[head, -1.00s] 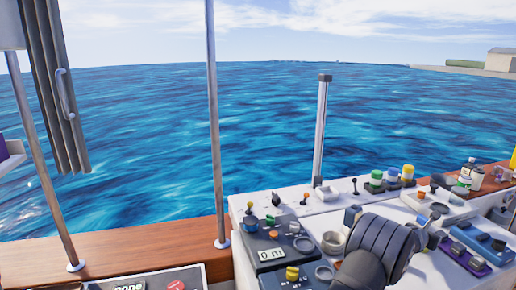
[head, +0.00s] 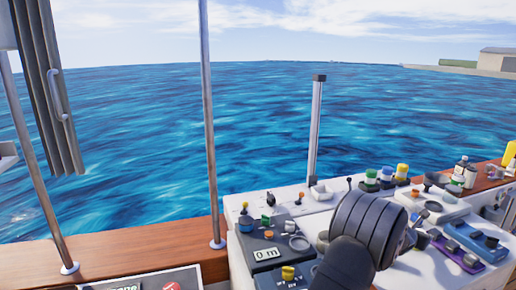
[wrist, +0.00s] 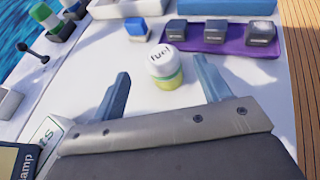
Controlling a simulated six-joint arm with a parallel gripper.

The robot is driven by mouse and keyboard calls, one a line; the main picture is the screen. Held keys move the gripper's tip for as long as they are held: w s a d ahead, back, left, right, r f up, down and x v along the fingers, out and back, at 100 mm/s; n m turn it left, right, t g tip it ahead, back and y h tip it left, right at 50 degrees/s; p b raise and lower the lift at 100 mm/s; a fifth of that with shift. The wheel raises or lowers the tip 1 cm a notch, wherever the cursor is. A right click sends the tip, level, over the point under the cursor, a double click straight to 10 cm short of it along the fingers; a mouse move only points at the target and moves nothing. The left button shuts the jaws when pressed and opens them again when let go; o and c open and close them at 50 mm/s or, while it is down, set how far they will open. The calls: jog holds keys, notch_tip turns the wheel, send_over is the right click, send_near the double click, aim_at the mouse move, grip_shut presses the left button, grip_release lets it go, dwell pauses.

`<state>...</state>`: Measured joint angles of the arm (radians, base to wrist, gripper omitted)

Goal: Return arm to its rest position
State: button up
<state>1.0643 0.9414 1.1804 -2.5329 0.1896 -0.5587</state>
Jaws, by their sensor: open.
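My gripper (wrist: 163,92) shows in the wrist view with its two blue-grey fingers wide apart and nothing held between them. A small jar with a white lid marked "fuel" (wrist: 168,66) stands upright on the white console top, ahead of the gap between the fingers. I cannot tell its exact distance from the fingertips. In the head view my dark ribbed arm (head: 363,230) stands over the console and hides part of its top. The fingers are hidden in the head view.
The white console (head: 320,204) carries several knobs, levers and jars. A purple tray (wrist: 225,40) with dark blocks lies at the right in the wrist view. A dark panel reading "0 m" (head: 272,241) is left of my arm. A metal post (head: 315,130) rises at the console's back edge.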

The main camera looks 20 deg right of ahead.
jog(key=v, duration=0.5)
jog(key=x, duration=1.1)
jog(key=shift+w+d+f, duration=0.2)
jog(key=shift+d+f, duration=0.2)
jog(key=shift+f, duration=0.05)
jog(key=shift+r, duration=2.1)
jog(key=s+r, duration=0.8)
jog(key=s, duration=0.4)
jog(key=w+a+f+m+g, duration=0.1)
jog(key=w+a+m, duration=0.1)
jog(key=w+a, duration=0.2)
jog(key=a, duration=0.3)
jog(key=shift+g, duration=0.4)
jog(key=shift+w+a, duration=0.15)
